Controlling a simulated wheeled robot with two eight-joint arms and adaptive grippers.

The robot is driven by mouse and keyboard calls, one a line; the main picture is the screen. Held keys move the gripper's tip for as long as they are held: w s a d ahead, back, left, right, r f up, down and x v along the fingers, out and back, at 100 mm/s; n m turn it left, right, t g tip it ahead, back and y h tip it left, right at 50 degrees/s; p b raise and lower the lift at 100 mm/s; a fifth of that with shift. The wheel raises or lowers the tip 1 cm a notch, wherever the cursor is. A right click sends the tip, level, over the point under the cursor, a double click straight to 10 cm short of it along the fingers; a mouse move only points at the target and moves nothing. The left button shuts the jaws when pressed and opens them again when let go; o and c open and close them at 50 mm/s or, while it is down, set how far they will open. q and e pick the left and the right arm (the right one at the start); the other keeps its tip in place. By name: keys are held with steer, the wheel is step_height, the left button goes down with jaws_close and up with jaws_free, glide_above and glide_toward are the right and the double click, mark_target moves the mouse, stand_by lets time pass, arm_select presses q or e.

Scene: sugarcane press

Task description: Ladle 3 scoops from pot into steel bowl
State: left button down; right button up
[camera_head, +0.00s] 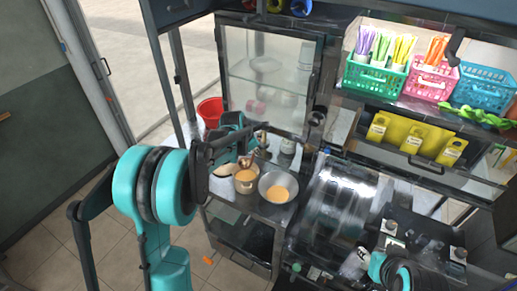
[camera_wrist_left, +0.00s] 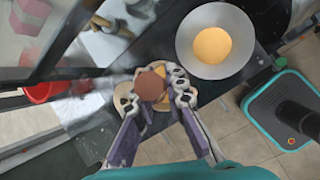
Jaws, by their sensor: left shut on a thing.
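The pot (camera_head: 246,186) stands on the metal counter with orange liquid in it. The steel bowl (camera_head: 266,192) sits just right of it and also holds orange liquid; it shows clearly in the left wrist view (camera_wrist_left: 238,66). My left gripper (camera_head: 252,152) is above the pot, shut on the ladle. In the left wrist view the gripper (camera_wrist_left: 153,88) has its fingers either side of the ladle's round brown part (camera_wrist_left: 150,86), over the pot, which is mostly hidden. I cannot tell whether the ladle holds liquid. My right gripper is not clearly in view.
A red bucket (camera_head: 210,110) stands behind left of the pot. A glass-fronted cabinet (camera_head: 268,62) is behind the counter. The steel press drum (camera_head: 338,205) stands close right of the bowl. Colored baskets (camera_head: 376,78) sit on a shelf at upper right. Open tiled floor lies in front.

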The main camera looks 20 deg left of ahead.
arm_select(q)
step_height(320, 180, down, 12)
steer(key=b, duration=0.7)
steer(key=shift+b, duration=0.35)
arm_select(e)
step_height(320, 180, down, 8)
arm_select(q)
steer(key=shift+r, duration=0.25)
stand_by(0.6)
